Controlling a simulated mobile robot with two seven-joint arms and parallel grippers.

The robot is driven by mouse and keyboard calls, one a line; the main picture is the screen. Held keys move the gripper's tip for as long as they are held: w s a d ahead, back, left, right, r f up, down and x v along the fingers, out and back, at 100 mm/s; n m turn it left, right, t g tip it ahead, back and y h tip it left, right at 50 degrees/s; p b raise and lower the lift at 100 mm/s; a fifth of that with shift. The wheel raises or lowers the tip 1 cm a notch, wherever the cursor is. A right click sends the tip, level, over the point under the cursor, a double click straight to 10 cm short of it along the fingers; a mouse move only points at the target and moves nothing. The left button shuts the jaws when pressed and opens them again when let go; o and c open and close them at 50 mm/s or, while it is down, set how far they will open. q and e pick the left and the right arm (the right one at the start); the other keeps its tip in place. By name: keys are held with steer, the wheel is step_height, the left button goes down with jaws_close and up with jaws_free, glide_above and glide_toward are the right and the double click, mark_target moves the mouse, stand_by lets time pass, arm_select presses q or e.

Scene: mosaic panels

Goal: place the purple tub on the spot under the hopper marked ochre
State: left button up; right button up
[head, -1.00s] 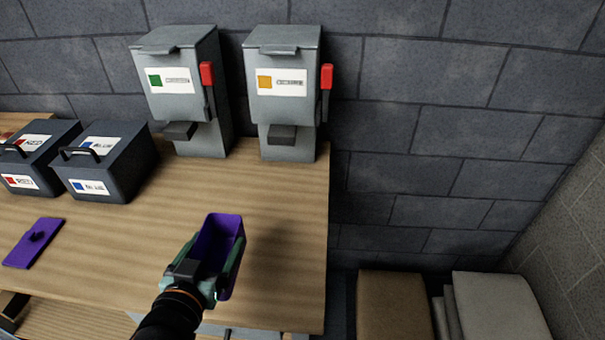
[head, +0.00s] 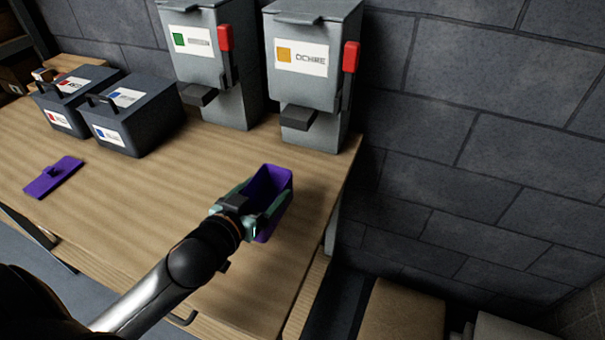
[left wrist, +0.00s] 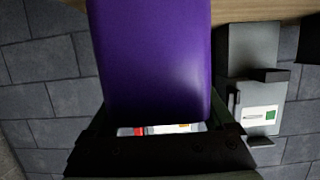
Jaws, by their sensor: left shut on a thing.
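The purple tub (head: 270,188) is an open-topped, roughly rectangular container. My left gripper (head: 252,210) is shut on it, and it is in front of the ochre hopper, over the wooden bench. In the left wrist view the tub (left wrist: 150,60) fills the middle, between the fingers. Whether the tub touches the bench is hard to tell. The grey hopper marked ochre (head: 300,85) stands at the back right of the bench, with an orange square on its label and a red lever on its right side. The spot under its spout (head: 298,117) cannot be made out. My right gripper is not seen.
A green-marked hopper (head: 210,60) stands left of the ochre one. Two dark boxes with handles, red-marked (head: 70,100) and blue-marked (head: 135,115), stand at the left. A purple lid (head: 53,178) lies on the bench (head: 150,190). Boxes (head: 400,312) sit low right of the bench edge.

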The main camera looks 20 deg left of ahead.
arm_select(q)
steer(key=shift+w+a+f, duration=0.2)
steer(key=shift+w+a, duration=0.5)
steer(key=shift+w, duration=0.35)
steer(key=x, duration=0.5)
steer(key=r+p+x, duration=0.1)
steer(key=x, duration=1.1)
steer(key=shift+w+r+p, duration=0.3)
steer(key=shift+w+p, duration=0.05)
steer(key=shift+w, duration=0.1)
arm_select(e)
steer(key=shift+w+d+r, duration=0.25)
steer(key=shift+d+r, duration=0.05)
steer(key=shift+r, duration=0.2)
arm_select(q)
steer(key=o, duration=1.2)
steer(key=shift+f, duration=0.1)
steer(key=shift+o, duration=0.2)
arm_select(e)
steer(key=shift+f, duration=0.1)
